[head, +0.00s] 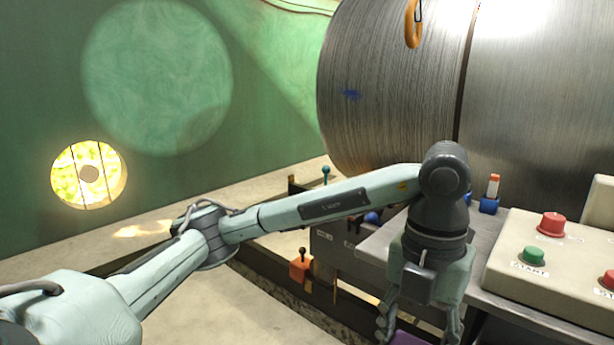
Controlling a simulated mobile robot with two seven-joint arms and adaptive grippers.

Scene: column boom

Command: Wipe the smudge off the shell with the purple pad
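The shell is a large brushed-metal cylinder (400,120) filling the upper right of the head view. A dark blue smudge (352,94) is on its left part. My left gripper (420,335) points down at the bottom edge, far below the smudge. Its fingers are spread apart. A purple pad (408,339) shows between and below the fingers, mostly cut off by the frame edge. I see no clear contact between fingers and pad. My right gripper is not in view.
A control box with a red button (551,224) and a green button (534,255) stands at the right. Small blue, orange and teal fittings sit below the shell. An orange hook (412,24) hangs before the shell. The wall (250,110) at left is green.

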